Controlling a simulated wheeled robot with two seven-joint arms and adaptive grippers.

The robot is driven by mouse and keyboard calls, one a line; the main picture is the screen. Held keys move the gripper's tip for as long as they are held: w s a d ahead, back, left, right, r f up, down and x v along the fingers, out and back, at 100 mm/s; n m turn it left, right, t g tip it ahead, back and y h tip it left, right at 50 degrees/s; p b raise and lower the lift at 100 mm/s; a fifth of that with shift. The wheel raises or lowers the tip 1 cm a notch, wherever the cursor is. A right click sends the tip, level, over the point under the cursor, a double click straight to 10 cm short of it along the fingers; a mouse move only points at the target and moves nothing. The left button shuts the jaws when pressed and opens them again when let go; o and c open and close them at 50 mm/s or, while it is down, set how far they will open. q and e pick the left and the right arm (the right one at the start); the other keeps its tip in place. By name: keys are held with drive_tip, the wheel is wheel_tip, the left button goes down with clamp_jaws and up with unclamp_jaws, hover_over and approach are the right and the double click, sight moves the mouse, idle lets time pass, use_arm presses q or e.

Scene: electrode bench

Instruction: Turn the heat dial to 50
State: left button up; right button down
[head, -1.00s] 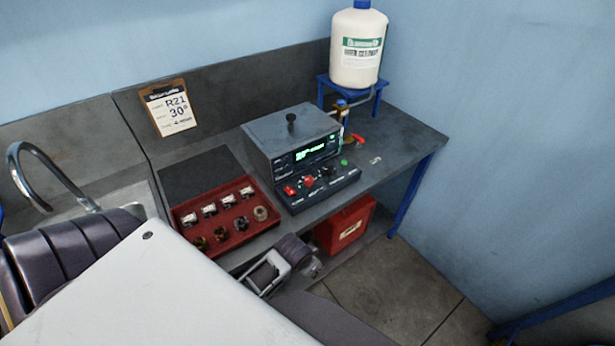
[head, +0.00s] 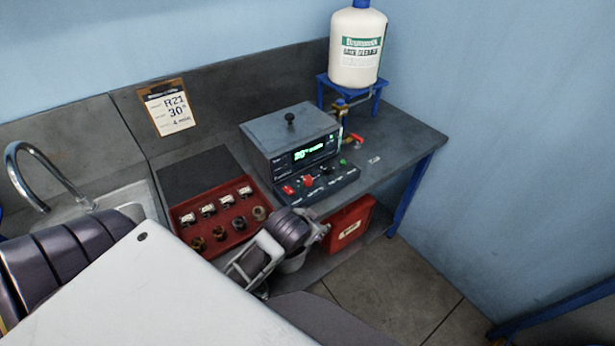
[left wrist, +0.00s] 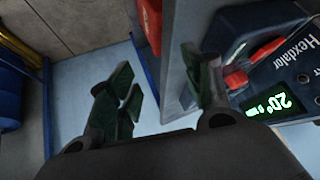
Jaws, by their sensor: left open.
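The grey bench unit (head: 285,137) has a lit green display (head: 308,152) and a sloping front panel (head: 322,190) with red knobs, a black knob (head: 327,169) and a green button (head: 343,162). I cannot tell which knob is the heat dial. The left wrist view shows the display (left wrist: 269,104) starting with 20° and a red knob (left wrist: 237,80). My left gripper (head: 318,232) is in front of the bench edge, below the panel, apart from the knobs. In the left wrist view its fingers (left wrist: 160,85) are open with nothing between them. My right gripper is not in view.
A red tray (head: 228,223) of several small parts lies left of the unit. A red box (head: 350,225) sits below the bench. A white bottle (head: 358,50) stands on a blue stand (head: 352,92) behind. A clipboard (head: 167,108) reads R21, 30°. A sink tap (head: 40,165) is at left.

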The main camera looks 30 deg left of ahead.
use_arm(q)
drive_tip(key=w+d+r+m+t+h, duration=0.25)
drive_tip(key=w+r+t, duration=0.45)
drive_tip(key=r, duration=0.4)
drive_tip(key=w+d+r+m+t+h, duration=0.1)
drive_tip(key=w+d+r+m+t, duration=0.25)
drive_tip(key=w+r, duration=0.6)
drive_tip(key=s+d+r+m+g+h, duration=0.3)
drive_tip(key=d+r+m+h, duration=0.75)
drive_tip(key=m+h, duration=0.5)
drive_tip(key=s+d+f+m+g, duration=0.2)
drive_tip(key=d+f+m+g, duration=0.3)
drive_tip(key=m+g, duration=0.55)
drive_tip(key=a+f+m+g+y, duration=0.3)
drive_tip(key=a+f+m+y, duration=0.1)
drive_tip(key=a+f+y, duration=0.5)
drive_tip(key=w+a+n+g+y, duration=0.1)
drive_tip(key=a+y, duration=0.8)
drive_tip(key=a, duration=1.4)
drive_tip(key=shift+w+f+n+g, duration=0.25)
drive_tip(key=shift+f+n+g, duration=0.15)
drive_tip(key=shift+n, duration=0.3)
